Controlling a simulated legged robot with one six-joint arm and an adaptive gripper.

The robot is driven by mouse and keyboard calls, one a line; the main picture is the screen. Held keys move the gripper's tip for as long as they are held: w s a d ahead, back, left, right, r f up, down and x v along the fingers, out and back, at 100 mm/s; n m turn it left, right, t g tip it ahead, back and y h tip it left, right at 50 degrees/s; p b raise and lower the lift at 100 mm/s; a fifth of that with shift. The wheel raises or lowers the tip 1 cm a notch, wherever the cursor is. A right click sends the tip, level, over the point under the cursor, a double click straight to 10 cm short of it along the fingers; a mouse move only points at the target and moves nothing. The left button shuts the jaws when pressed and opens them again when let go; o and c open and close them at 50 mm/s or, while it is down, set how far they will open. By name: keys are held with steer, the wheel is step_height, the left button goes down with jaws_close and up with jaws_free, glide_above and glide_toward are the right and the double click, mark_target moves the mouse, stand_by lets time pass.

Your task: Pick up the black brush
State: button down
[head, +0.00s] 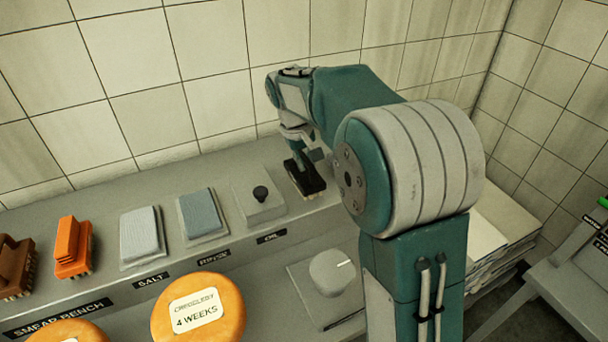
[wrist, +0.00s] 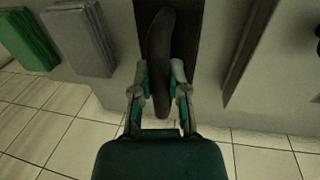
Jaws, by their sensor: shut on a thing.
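The black brush (head: 307,181) is at the back of the grey bench, right of the box with a black knob. My gripper (head: 297,150) reaches down onto it from above. In the wrist view the brush's long dark handle (wrist: 160,40) lies between the two fingers of my gripper (wrist: 161,72), which is shut on it. A wider dark body (wrist: 185,35) shows behind the handle. I cannot tell whether the brush is clear of the bench.
The grey bench shelf (head: 105,280) holds an orange brush (head: 72,247), a brown brush (head: 14,265), grey pads (head: 142,236) and the knobbed box (head: 258,208). Orange cheese wheels (head: 170,325) stand in front. The tiled wall (head: 200,80) is close behind my gripper.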

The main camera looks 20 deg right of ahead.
steer(key=shift+d+r, duration=0.1)
steer(key=shift+r, duration=0.35)
step_height(320, 180, up, 2)
steer(key=shift+r, duration=0.2)
steer(key=s+a+r, duration=0.9)
steer(key=a, duration=0.1)
steer(key=shift+a+r, duration=0.3)
steer(key=shift+r, duration=0.05)
steer(key=shift+s, duration=0.1)
steer(key=c, duration=1.3)
jaws_free()
jaws_close()
